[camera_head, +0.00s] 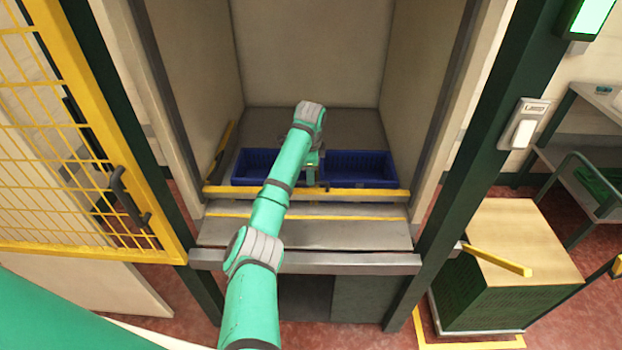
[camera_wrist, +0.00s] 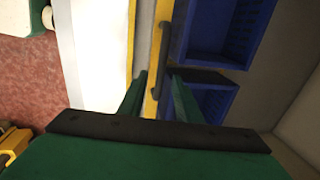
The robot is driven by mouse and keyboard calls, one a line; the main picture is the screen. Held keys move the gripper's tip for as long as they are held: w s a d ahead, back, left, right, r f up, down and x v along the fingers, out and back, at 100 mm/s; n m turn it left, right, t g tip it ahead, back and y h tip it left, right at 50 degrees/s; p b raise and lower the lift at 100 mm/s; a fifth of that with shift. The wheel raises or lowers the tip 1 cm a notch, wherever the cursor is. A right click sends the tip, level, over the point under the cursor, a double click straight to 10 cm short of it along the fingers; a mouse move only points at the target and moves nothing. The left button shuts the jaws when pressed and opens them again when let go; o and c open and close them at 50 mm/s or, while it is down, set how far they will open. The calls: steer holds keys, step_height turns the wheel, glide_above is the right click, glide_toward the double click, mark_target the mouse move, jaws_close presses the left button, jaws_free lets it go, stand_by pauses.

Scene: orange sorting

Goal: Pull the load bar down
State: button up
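The load bar (camera_head: 365,193) is a yellow bar running across the front of the bay, just in front of two blue crates. In the wrist view the yellow bar (camera_wrist: 151,105) runs up and down the picture, with a dark handle (camera_wrist: 164,55) on it. My gripper (camera_head: 312,181) is at the middle of the bar in the head view, partly hidden by my arm. In the wrist view my gripper's green fingers (camera_wrist: 158,80) are apart, one on each side of the bar and handle. Whether they touch the handle, I cannot tell.
Blue crates (camera_head: 360,168) stand behind the bar; they also show in the wrist view (camera_wrist: 205,98). A second yellow strip (camera_head: 350,218) lies lower in front. A yellow mesh gate (camera_head: 60,130) is at left, a wood-topped stack (camera_head: 515,245) at right. Dark green posts flank the bay.

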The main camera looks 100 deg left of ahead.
step_height(320, 180, up, 7)
steer(key=d, duration=0.1)
steer(key=shift+d, duration=0.2)
steer(key=shift+w+f, duration=0.1)
stand_by(0.4)
